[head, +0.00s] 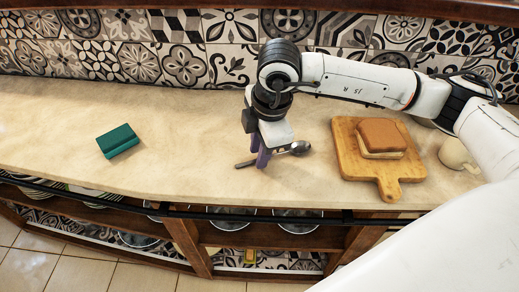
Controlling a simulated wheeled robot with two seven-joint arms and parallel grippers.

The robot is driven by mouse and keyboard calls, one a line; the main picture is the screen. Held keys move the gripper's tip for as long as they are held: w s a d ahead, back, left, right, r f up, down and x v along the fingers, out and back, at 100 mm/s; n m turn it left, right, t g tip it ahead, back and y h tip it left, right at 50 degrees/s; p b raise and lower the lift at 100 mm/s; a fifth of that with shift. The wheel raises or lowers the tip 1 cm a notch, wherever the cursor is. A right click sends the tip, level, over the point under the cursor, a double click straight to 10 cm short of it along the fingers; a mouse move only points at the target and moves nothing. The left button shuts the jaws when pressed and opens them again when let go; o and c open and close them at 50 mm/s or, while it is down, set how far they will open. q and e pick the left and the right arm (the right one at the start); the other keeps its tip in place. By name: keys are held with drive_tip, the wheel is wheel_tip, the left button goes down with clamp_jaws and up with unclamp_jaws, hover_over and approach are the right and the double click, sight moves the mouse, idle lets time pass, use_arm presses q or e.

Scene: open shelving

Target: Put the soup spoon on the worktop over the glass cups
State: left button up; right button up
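The soup spoon (299,148) lies on the beige worktop (200,150), its bowl toward the right and its handle end toward the left. My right gripper (260,161) points down at the spoon's handle, with its purple fingers at or around it. The fingers hide part of the handle, and I cannot tell whether they are closed on it. Clear glassware (298,222), possibly the glass cups, shows partly on the shelf below the worktop edge. My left gripper is not in view.
A wooden board (350,160) with bread (382,136) lies right of the spoon. A pale mug (454,153) stands beyond it, near my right arm. A green sponge-like block (118,141) lies at left. The worktop between block and gripper is clear. A tiled wall closes the back.

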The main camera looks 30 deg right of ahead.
drive_tip(key=shift+r, duration=0.15)
drive_tip(key=v, duration=1.2)
drive_tip(key=shift+b, duration=0.3)
